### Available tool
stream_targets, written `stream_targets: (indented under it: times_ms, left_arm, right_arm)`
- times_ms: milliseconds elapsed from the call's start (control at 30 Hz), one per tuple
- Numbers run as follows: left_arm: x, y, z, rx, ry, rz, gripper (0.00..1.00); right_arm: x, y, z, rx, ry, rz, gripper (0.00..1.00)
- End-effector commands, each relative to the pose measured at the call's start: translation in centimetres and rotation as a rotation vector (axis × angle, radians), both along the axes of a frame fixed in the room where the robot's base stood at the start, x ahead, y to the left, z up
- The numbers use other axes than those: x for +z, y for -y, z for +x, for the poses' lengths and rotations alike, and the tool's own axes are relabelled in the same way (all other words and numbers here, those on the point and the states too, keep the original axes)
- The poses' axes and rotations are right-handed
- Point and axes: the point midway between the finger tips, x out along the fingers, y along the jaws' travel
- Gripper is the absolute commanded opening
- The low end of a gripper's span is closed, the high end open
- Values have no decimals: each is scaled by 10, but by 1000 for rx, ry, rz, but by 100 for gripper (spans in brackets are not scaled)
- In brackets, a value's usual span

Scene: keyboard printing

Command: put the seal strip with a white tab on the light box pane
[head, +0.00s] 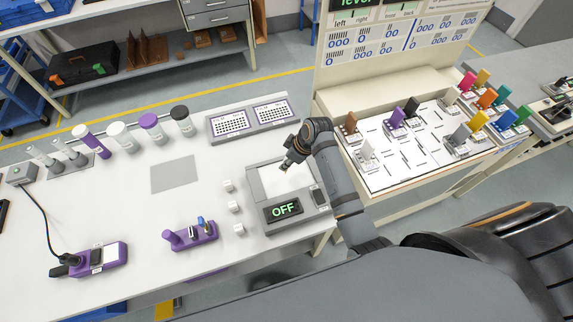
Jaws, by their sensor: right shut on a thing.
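The light box (311,213) stands at the right end of the white table, and its display reads OFF. Its pale pane (272,183) is partly covered by my right gripper (285,166). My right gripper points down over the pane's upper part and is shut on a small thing. A small pale spot shows at the fingertips, too small to identify surely as the seal strip. I cannot tell whether it touches the pane. A piece with a whitish tab (367,151) stands upright at the left front of the right-hand board. My left gripper is not in view.
The board (390,174) right of my arm holds several pieces with coloured tabs. Three small white blocks (234,206) stand left of the light box. A purple holder (195,238), capped cylinders (150,127) and dotted trays (230,122) are also on the table.

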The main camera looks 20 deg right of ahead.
Motion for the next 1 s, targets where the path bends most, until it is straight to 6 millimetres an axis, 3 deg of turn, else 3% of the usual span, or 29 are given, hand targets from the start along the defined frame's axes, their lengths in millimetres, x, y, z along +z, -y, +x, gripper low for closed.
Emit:
stream_targets:
  times_ms: [300, 600, 633, 800, 1000]
  left_arm:
    - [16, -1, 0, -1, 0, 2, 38]
    - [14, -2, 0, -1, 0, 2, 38]
    - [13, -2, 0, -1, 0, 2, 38]
    - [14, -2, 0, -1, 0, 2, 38]
    - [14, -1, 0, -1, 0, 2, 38]
  right_arm:
    - [-33, -1, 3, -1, -1, 1, 3]
    - [-37, -1, 3, -1, -1, 1, 3]
    - [-38, -1, 3, -1, -1, 1, 26]
    - [-37, -1, 3, -1, 0, 0, 47]
    - [-37, -1, 3, -1, 0, 0, 47]
